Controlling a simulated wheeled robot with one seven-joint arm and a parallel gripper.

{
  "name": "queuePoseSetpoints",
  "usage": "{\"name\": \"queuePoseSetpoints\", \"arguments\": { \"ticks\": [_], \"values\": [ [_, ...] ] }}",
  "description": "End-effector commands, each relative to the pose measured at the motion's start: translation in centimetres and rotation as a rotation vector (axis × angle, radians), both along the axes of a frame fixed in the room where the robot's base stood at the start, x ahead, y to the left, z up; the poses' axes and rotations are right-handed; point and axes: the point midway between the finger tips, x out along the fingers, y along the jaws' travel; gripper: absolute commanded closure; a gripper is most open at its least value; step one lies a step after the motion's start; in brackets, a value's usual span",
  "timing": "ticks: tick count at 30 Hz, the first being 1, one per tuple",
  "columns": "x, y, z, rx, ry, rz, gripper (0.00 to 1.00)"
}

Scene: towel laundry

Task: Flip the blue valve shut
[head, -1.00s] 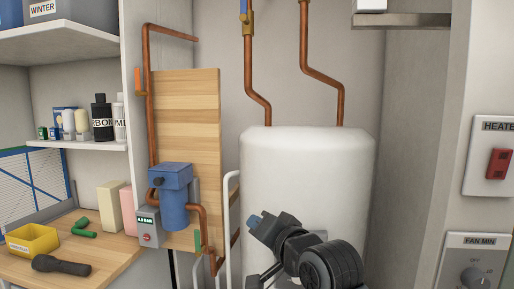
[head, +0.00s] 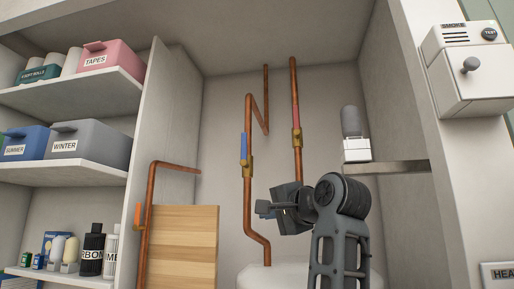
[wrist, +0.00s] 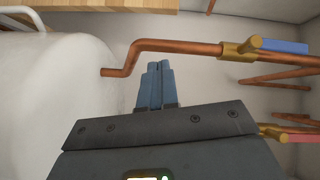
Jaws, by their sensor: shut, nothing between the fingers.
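The blue valve lever (head: 243,146) stands upright, in line with the left copper pipe (head: 248,205), on a brass valve body (head: 248,165). In the wrist view the blue lever (wrist: 285,46) lies along the pipe at the upper right, next to its brass body (wrist: 240,49). My gripper (head: 262,208) is to the right of that pipe and below the valve, apart from the lever. Its blue-grey fingers (wrist: 154,70) are together with nothing between them.
A red-levered valve (head: 296,138) sits on the right copper pipe. A white tank (head: 270,276) is below. A grey shelf (head: 395,167) holds a white-and-grey device (head: 355,140) at right. A wooden board (head: 182,245) and an orange lever (head: 138,215) are at left.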

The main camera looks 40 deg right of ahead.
Motion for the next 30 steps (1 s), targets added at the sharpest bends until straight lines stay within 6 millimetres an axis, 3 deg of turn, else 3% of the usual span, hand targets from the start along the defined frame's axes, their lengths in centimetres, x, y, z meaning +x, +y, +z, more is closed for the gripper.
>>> {"name": "queuePoseSetpoints", "arguments": {
  "ticks": [1, 9, 15, 21, 30],
  "values": [
    [-0.6, -0.2, 2.3, 0.02, -0.019, 0.002, 1.0],
    [-4.4, -0.6, 11.7, 0.137, -0.067, 0.028, 1.0],
    [-7.0, -0.4, 16.3, 0.194, -0.086, 0.045, 1.0],
    [-8.4, -0.3, 18.2, 0.221, -0.095, 0.053, 1.0],
    [-8.6, -0.3, 18.5, 0.225, -0.094, 0.055, 1.0]
  ]
}}
